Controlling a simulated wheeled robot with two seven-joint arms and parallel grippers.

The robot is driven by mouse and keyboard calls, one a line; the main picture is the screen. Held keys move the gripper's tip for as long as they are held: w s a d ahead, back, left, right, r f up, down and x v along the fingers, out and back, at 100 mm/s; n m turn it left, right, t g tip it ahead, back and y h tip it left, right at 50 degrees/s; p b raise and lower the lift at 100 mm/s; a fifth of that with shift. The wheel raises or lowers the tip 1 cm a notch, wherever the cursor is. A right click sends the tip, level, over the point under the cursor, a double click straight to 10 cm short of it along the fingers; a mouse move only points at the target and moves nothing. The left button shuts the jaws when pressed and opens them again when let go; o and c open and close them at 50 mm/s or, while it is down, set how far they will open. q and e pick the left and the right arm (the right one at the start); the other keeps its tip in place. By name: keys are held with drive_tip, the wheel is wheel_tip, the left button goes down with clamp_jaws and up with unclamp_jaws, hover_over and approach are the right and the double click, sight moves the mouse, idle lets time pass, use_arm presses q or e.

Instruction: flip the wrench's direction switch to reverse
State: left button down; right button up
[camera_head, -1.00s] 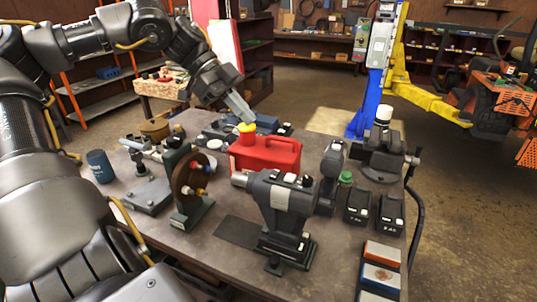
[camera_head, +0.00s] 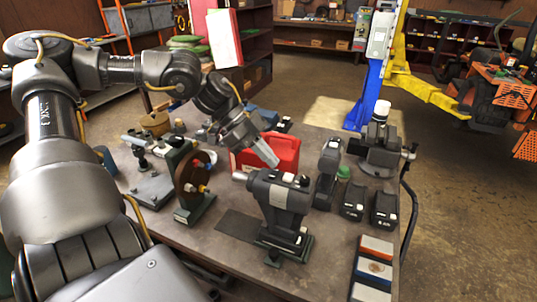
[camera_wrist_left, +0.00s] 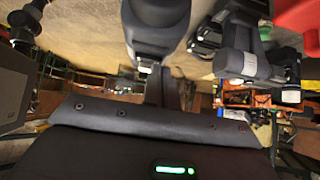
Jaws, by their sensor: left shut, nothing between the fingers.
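The wrench (camera_head: 282,196), a dark grey power tool with white marks on its top, sits upright in a stand on the bench in the head view. My left gripper (camera_head: 270,158) is shut and empty. Its pale fingertips point down and right, just above the rear top of the wrench as seen in the picture; I cannot tell whether they touch it. The direction switch is too small to make out, so its position cannot be read. In the left wrist view a large dark shape fills the top middle; I cannot tell what it is. My right gripper is not in view.
A second grey tool (camera_head: 327,172) stands right of the wrench, with two black batteries (camera_head: 384,209) nearby. A wheel fixture (camera_head: 191,182) stands to the left.

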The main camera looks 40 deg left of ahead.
use_arm(q)
drive_tip(key=shift+f+b, duration=0.3)
drive_tip(key=shift+b, duration=0.15)
drive_tip(key=shift+s+r, duration=0.1)
drive_tip(key=shift+s+d+r+p, duration=0.15)
drive_tip(key=shift+s+r+p, duration=0.15)
drive_tip(key=shift+p, duration=0.35)
drive_tip(key=shift+s, duration=0.3)
drive_tip(key=shift+w, duration=0.1)
